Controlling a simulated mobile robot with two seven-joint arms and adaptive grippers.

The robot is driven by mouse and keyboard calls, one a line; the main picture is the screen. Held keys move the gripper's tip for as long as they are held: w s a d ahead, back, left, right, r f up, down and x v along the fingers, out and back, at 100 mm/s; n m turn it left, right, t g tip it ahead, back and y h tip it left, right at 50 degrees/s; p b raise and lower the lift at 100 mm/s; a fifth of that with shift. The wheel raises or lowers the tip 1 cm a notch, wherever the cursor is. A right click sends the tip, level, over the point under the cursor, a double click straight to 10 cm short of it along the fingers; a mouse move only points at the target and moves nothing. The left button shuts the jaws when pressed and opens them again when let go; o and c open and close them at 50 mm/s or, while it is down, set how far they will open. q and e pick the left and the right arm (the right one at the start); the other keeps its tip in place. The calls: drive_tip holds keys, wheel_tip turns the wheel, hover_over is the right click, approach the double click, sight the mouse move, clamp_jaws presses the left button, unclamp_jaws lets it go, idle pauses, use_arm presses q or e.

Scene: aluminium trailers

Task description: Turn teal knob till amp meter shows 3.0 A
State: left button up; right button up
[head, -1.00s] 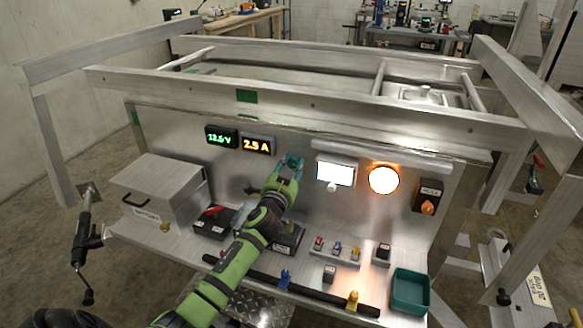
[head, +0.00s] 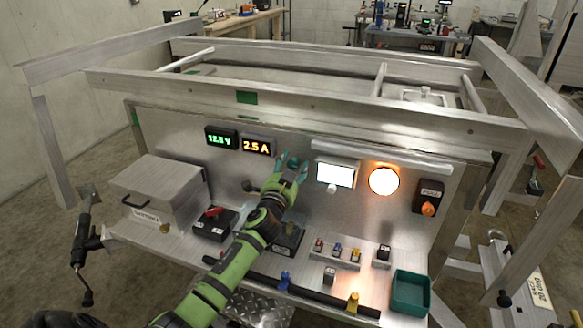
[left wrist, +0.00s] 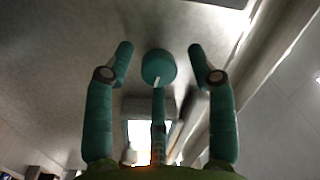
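The teal knob (head: 293,163) is on the upright aluminium panel, right of the amp meter. The amp meter (head: 257,146) shows 2.5 A in orange digits. My left gripper (head: 292,159) is at the knob with its fingers spread. In the left wrist view, the round knob (left wrist: 158,67) with a pale mark on its lower edge sits between the open fingers of the gripper (left wrist: 160,55). A gap shows on both sides of the knob. A third finger stands below it. My right gripper is not in view.
A green voltage meter (head: 221,138) is left of the amp meter. A lit white screen (head: 335,173) and a glowing round lamp (head: 383,181) are to the right. A grey box (head: 160,190), switches and a teal bin (head: 410,290) occupy the ledge below.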

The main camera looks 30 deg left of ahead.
use_arm(q)
drive_tip(key=shift+s+d+f, duration=0.1)
drive_tip(key=shift+s+f, duration=0.05)
drive_tip(key=shift+s, duration=0.3)
drive_tip(key=v, duration=1.1)
